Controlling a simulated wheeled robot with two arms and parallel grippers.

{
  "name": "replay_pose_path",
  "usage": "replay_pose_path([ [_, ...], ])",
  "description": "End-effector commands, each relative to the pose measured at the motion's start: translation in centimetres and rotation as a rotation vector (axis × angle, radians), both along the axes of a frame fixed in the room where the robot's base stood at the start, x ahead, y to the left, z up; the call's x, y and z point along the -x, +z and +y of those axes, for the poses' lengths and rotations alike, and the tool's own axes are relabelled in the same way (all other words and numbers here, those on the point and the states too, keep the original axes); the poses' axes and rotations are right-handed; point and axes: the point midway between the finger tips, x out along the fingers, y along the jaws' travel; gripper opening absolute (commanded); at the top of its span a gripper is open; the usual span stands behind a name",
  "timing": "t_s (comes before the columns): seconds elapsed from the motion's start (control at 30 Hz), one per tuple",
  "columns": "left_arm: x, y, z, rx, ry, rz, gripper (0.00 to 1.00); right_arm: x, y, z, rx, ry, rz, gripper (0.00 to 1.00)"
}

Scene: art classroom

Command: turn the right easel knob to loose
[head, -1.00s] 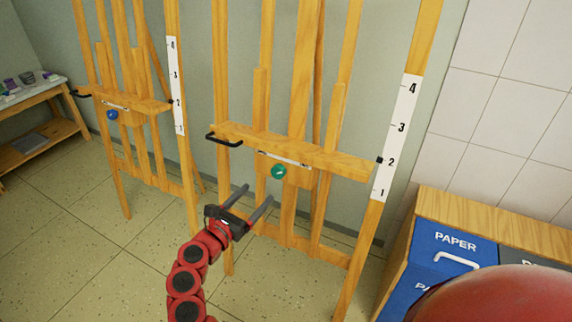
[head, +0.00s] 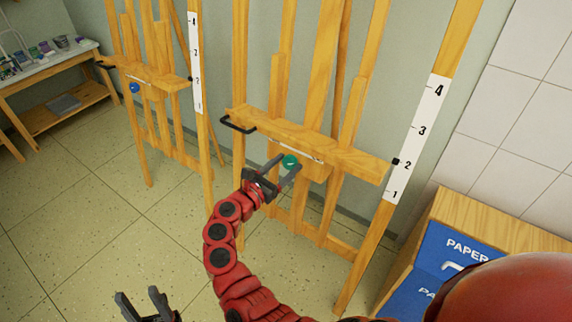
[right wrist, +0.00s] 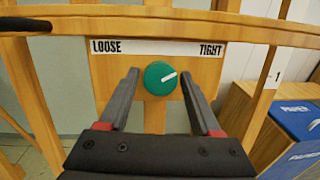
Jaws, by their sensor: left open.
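The right easel (head: 300,140) carries a round green knob (head: 290,161) under its ledge. In the right wrist view the knob (right wrist: 160,78) has a white mark tilted slightly up to the right, on the TIGHT side. The LOOSE label (right wrist: 105,46) is to its left and the TIGHT label (right wrist: 211,50) to its right. My right gripper (right wrist: 159,73) is open, one finger on each side of the knob, with a visible gap on both sides. My left gripper (head: 143,298) is open and empty at the bottom left of the head view, over the floor.
The left easel (head: 160,80) has a blue knob (head: 134,88). A black handle (head: 238,125) sticks out from the right easel's ledge. A blue PAPER bin (head: 450,250) stands at the right. A table with art supplies (head: 50,70) is at the far left.

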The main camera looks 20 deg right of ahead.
Motion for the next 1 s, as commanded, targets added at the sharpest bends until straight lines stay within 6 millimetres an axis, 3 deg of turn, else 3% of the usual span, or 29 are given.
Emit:
replay_pose_path([
  [0.07,0.0,0.0,0.0,0.000,0.000,0.000,0.50,0.0,0.0,0.0,0.000,0.000,0.000,0.49],
  [0.33,0.0,0.0,0.0,0.000,0.000,0.000,0.50,0.0,0.0,0.0,0.001,0.000,0.001,0.00],
  [0.67,0.0,-0.6,0.0,0.000,0.000,0.000,0.50,0.0,-0.2,0.0,0.022,0.007,0.031,0.00],
  [1.0,0.0,-2.2,0.0,0.000,0.000,0.000,0.50,0.1,-0.2,-0.1,0.156,0.044,0.202,0.00],
])
